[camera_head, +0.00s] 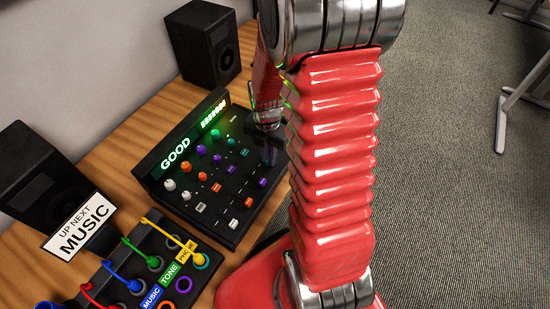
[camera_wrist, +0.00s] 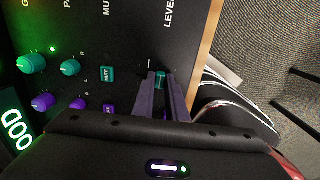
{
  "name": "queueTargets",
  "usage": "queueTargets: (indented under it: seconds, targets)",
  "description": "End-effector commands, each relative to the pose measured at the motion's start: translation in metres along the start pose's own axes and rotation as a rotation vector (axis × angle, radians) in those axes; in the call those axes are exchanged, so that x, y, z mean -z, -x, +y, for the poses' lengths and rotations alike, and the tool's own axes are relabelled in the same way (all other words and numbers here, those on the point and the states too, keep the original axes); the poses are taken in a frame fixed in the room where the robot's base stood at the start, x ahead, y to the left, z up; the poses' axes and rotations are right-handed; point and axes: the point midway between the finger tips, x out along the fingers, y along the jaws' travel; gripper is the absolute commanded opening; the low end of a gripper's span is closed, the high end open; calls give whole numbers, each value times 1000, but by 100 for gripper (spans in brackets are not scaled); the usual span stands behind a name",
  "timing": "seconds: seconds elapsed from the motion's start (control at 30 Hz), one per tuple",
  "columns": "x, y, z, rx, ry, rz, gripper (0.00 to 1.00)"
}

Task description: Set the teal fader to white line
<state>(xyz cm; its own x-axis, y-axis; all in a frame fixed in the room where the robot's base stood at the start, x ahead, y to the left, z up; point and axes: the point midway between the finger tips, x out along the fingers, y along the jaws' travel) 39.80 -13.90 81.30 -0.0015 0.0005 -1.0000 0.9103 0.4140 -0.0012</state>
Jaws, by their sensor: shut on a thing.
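The teal fader (camera_wrist: 160,77) sits in the wrist view between the tips of my gripper (camera_wrist: 161,80), which is shut on it. A short white line (camera_wrist: 149,64) shows on the black panel just left of the fader. The fader's cap is partly covered by the fingers. In the head view my gripper (camera_head: 269,152) reaches down to the far right side of the mixer (camera_head: 240,232), and my red arm hides part of that side. The teal fader cannot be made out there.
The wrist view shows a teal knob (camera_wrist: 33,63), a teal mute button (camera_wrist: 107,74) and purple knobs (camera_wrist: 42,102) nearby. In the head view, speakers (camera_head: 205,45) stand behind and left. A "MUSIC" sign (camera_head: 78,228) and a cable box (camera_head: 190,240) are at front left.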

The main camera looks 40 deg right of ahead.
Motion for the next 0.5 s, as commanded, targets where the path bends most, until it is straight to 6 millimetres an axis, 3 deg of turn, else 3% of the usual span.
queueTargets:
  seconds: [0.13, 0.43, 0.47, 0.5]
  targets:
    - [0, 0, 19, -2, 2, -2, 0]
    - [0, 0, 21, -2, 0, -2, 0]
    - [0, 0, 21, -2, 0, -2, 13]
    - [0, 0, 21, -2, 0, -2, 16]
